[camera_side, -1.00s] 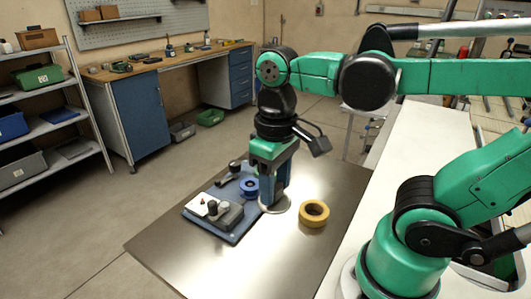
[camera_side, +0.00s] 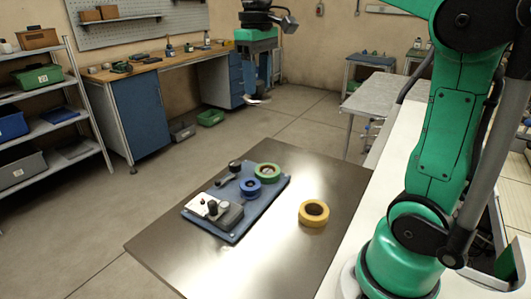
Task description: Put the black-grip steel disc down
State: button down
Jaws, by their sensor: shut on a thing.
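My gripper (camera_side: 259,91) is high in the upper middle of the side view, well above the brown table (camera_side: 190,265). It is shut on the black-grip steel disc (camera_side: 257,100), which shows as a thin pale edge below the fingers. The disc's black grip is hard to make out between the fingers. Nothing touches the disc from below.
A blue baseplate (camera_side: 240,222) on the table carries a grey-white block (camera_side: 220,217) with knobs, a blue reel (camera_side: 250,187), a green reel (camera_side: 267,173) and a black-knobbed lever (camera_side: 231,171). A yellow tape reel (camera_side: 313,213) lies to its right. The front table area is bare.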

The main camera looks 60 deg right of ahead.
jog(key=w+d, duration=0.3)
jog(key=d, duration=0.5)
notch_tip(320, 180, down, 21)
jog(key=shift+s+r, duration=0.1)
jog(key=shift+r, duration=0.1)
jog(key=shift+f, duration=0.45)
jog(key=shift+c, duration=1.8)
grip_release()
jog(key=shift+r, duration=0.15)
